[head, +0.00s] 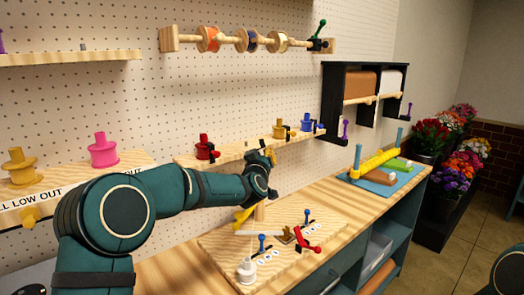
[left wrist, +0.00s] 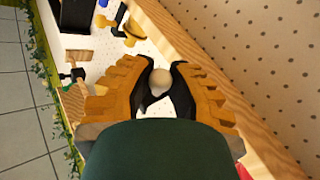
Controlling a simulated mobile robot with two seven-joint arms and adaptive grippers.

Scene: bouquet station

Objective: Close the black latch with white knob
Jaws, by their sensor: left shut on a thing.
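A small white knob (left wrist: 161,82) sits between the fingers of my left gripper (left wrist: 160,92) in the left wrist view. Dark parts lie around and below the knob; I cannot tell how much of them is the black latch. In the head view my left gripper (head: 267,158) is at the front edge of the wall shelf (head: 232,150), between the red latch (head: 205,148) and the yellow latch (head: 279,130). It is shut on the white knob. The gripper hides most of the black latch there. My right gripper is out of view.
A blue latch (head: 307,123) stands farther right on the shelf. Below is a wooden board (head: 225,240) with red, blue and white-knobbed fittings on the bench. A yellow bar on a blue base (head: 375,175) stands at the bench's far end. The bench between them is mostly clear.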

